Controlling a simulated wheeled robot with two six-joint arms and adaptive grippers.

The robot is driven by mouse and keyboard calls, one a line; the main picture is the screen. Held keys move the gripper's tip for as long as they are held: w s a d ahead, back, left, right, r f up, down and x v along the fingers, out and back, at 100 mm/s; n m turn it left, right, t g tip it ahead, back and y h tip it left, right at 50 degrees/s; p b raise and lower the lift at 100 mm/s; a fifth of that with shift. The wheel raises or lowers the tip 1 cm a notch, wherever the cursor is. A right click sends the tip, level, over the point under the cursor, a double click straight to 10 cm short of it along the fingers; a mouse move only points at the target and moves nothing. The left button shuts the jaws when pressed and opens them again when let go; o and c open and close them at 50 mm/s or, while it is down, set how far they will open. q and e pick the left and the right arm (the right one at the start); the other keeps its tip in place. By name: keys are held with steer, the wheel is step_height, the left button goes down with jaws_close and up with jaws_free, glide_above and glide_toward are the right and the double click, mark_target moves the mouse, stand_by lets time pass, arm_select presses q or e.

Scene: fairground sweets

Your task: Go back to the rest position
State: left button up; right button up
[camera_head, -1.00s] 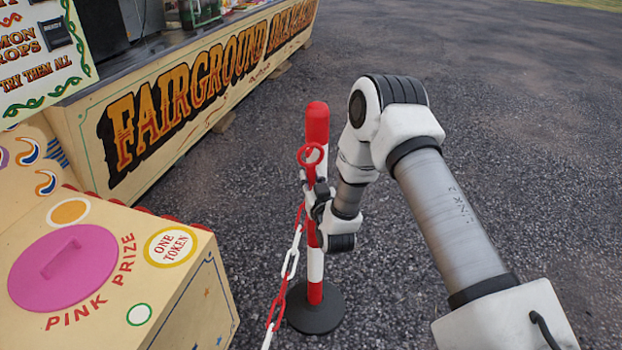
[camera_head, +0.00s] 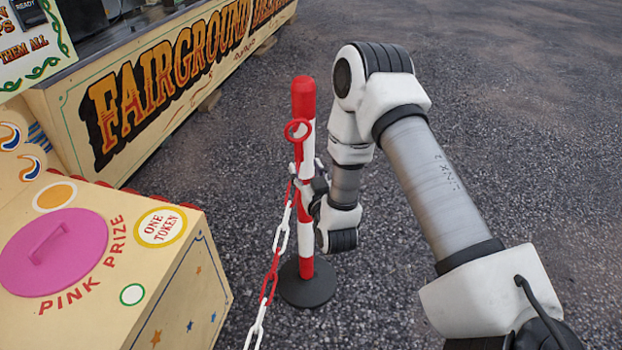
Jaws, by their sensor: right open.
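My right arm reaches in from the lower right. Its gripper (camera_head: 303,190) is beside the red-and-white post (camera_head: 305,145), just under the red ring (camera_head: 298,130) at the post's upper part. The jaws are open. The post and chain overlap the fingertips, so I cannot tell whether they touch the post. The post stands upright on a round dark base (camera_head: 307,284). A red-and-white chain (camera_head: 272,280) hangs from it toward the bottom edge. My left gripper is not in view.
A cream box with a pink disc (camera_head: 55,252) lettered "PINK PRIZE" stands at the lower left. The fairground stall counter (camera_head: 130,100) runs along the upper left. Open dark asphalt (camera_head: 530,130) lies to the right and behind the post.

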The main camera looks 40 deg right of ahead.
steer(key=s+a+f+n+g+y, duration=0.25)
steer(key=s+a+f+g, duration=0.4)
steer(key=s+f, duration=0.5)
steer(key=s+a+f+n+g+y, duration=0.1)
steer(key=s+a+f+g+y, duration=0.45)
steer(key=s+f, duration=0.65)
steer(key=s+a+g+h, duration=0.2)
steer(key=s+g, duration=0.3)
steer(key=s, duration=0.3)
step_height(320, 180, up, 14)
steer(key=s+p, duration=0.1)
steer(key=p, duration=1.3)
steer(key=shift+p, duration=0.35)
steer(key=shift+r, duration=0.1)
